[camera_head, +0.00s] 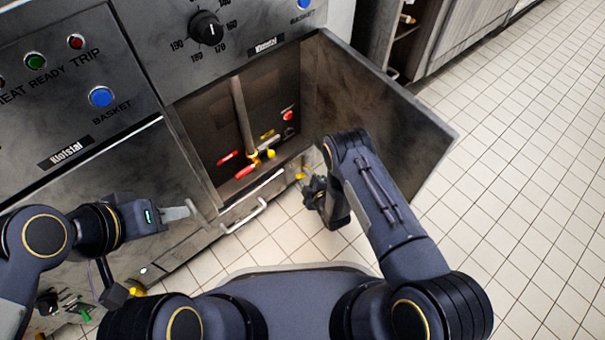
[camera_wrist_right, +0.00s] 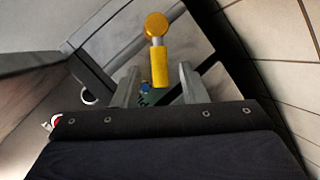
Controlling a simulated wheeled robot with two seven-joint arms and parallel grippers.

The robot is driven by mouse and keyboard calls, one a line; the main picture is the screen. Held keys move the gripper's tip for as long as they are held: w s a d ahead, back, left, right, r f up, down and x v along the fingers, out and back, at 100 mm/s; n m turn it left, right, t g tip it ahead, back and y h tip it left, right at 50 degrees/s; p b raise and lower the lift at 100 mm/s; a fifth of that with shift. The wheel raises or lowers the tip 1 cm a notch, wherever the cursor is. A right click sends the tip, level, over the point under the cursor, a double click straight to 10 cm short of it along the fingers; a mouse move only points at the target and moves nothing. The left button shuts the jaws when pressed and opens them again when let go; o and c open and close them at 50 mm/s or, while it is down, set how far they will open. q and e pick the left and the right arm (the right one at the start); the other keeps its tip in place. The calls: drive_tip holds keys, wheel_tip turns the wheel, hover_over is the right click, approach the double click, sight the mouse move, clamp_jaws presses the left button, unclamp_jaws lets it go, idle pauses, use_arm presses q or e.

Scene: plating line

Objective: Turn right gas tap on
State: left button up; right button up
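The open cabinet (camera_head: 215,115) holds a vertical pipe (camera_head: 243,115) with a yellow fitting (camera_head: 254,157), a yellow knob (camera_head: 271,154) and red handles (camera_head: 245,171) near its foot. My right gripper (camera_head: 308,183) is low at the right side of the cabinet opening, with a small yellow part just beside it. In the right wrist view its fingers (camera_wrist_right: 158,84) are apart, with a yellow tap handle (camera_wrist_right: 159,65) with a round end showing beyond and between them. I cannot tell whether they touch it. My left gripper (camera_head: 182,213) is in front of the left cabinet; its finger gap is unclear.
The cabinet door (camera_head: 370,95) stands open to the right, close to my right arm. A bar handle (camera_head: 245,216) runs low in front. A red button (camera_head: 288,115) is on the inner back wall. The tiled floor (camera_head: 530,170) at right is clear.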

drive_tip(key=p+v, duration=0.1)
drive_tip(key=v, duration=0.4)
